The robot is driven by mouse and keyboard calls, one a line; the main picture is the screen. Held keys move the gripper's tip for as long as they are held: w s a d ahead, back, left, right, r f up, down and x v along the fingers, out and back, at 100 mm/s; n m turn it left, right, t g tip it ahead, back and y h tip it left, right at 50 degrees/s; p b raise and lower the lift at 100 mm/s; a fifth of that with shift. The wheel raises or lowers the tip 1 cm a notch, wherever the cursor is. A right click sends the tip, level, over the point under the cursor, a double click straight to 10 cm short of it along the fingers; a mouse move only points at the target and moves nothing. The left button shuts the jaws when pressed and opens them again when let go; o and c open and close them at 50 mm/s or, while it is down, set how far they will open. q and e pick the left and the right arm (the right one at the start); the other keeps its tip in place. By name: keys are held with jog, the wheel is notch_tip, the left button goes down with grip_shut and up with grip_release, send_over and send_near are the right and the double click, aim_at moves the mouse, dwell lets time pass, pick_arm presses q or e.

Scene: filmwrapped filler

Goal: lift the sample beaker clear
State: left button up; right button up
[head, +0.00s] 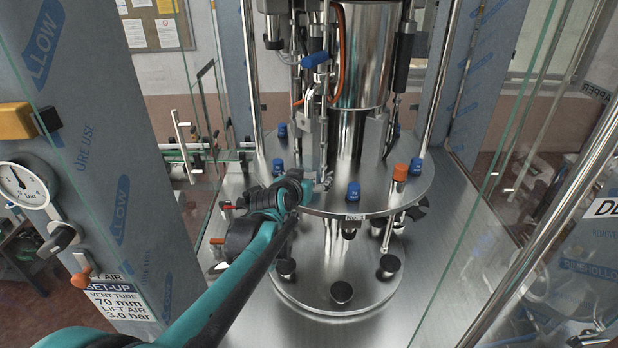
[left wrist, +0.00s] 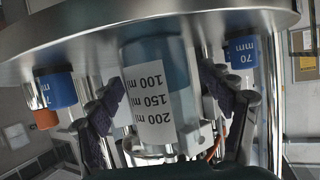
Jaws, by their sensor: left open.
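The sample beaker (left wrist: 153,95) stands in the middle of the left wrist view, with a white label reading 100, 150 and 200 ml upside down and a bluish upper part in the picture. My left gripper (left wrist: 165,110) is open, with one dark finger on each side of the beaker; whether either pad touches it I cannot tell. In the head view my left gripper (head: 292,192) is at the left front edge of the round steel plate (head: 318,200). My right gripper is not in view.
Blue caps (head: 353,190) and an orange cap (head: 400,173) stand around the plate. A steel cylinder and filling nozzle parts (head: 318,100) rise above it. Glass panels (head: 530,110) and upright rods enclose the machine. A pressure gauge (head: 24,185) is at left.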

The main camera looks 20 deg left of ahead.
aim_at(315, 164)
pick_arm(q)
jog(key=shift+s, duration=0.1)
jog(key=shift+c, duration=1.3)
jog(key=c, duration=1.3)
jog(key=shift+r, duration=0.15)
jog(key=shift+r, duration=0.25)
jog(key=r, duration=0.1)
jog(key=r+b, duration=0.1)
jog(key=r, duration=0.1)
jog(key=shift+d+r, duration=0.3)
jog(key=shift+d, duration=0.1)
jog(key=d+r+b, duration=0.1)
jog(key=d+r, duration=0.5)
jog(key=d, duration=0.5)
jog(key=shift+s+r+b, duration=0.3)
jog(key=shift+s+r, duration=0.05)
jog(key=shift+s, duration=0.05)
jog(key=shift+f, duration=0.1)
